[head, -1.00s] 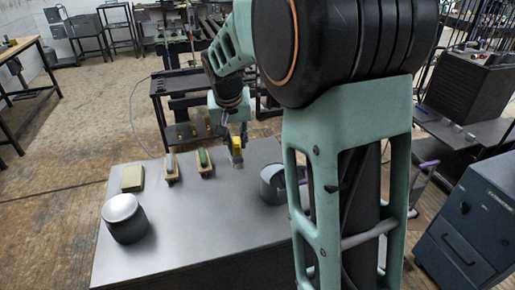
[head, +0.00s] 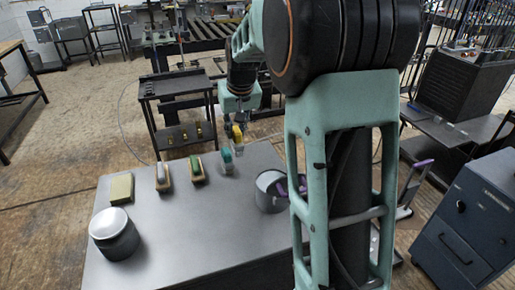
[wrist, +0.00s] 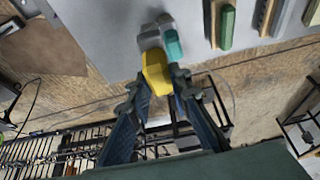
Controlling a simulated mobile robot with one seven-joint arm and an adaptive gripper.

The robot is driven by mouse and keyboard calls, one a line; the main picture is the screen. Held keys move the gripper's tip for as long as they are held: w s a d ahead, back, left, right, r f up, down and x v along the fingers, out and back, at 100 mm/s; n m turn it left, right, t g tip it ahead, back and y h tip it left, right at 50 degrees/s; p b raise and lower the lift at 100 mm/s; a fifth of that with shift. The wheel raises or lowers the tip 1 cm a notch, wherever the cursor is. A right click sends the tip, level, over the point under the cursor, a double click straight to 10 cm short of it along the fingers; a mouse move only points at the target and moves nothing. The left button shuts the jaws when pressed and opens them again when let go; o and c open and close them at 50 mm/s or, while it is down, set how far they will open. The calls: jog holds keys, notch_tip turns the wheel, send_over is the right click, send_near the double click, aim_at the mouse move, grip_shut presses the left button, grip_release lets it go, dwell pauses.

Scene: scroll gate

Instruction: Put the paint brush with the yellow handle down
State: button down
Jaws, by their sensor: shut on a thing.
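The paint brush with the yellow handle (head: 237,134) is in my gripper (head: 236,122), above the far edge of the grey table. In the wrist view the yellow handle (wrist: 154,72) sits between the fingertips of my gripper (wrist: 157,84), which is shut on it. The brush's grey end points away from the gripper, down toward the table. Whether it touches the tabletop is hard to tell. A small teal-handled thing (head: 226,157) is close beside it on the left in the head view, and it also shows in the wrist view (wrist: 173,43).
On the table (head: 190,235) are a green-topped brush (head: 196,170), a grey-topped brush (head: 163,178), a yellowish block (head: 121,188), a lidded can (head: 114,236) and an open pot (head: 268,192) with purple on its right. The table's middle is clear. A dark rack (head: 176,88) stands behind.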

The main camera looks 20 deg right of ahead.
jog(key=w+d+f, duration=0.1)
jog(key=d+f, duration=0.1)
jog(key=f, duration=0.1)
jog(key=w+d+f, duration=0.2)
jog(key=d+f, duration=0.1)
jog(key=w+d+f, duration=0.1)
jog(key=d+f, duration=0.2)
jog(key=f, duration=0.1)
jog(key=shift+w+d, duration=0.2)
jog(key=shift+w, duration=0.05)
jog(key=shift+s+f, duration=0.1)
jog(key=shift+f, duration=0.25)
jog(key=c, duration=1.8)
grip_release()
jog(key=shift+f, duration=0.1)
jog(key=shift+o, duration=0.2)
jog(key=v, duration=1)
jog(key=shift+s+a+r, duration=0.25)
jog(key=shift+a, duration=0.05)
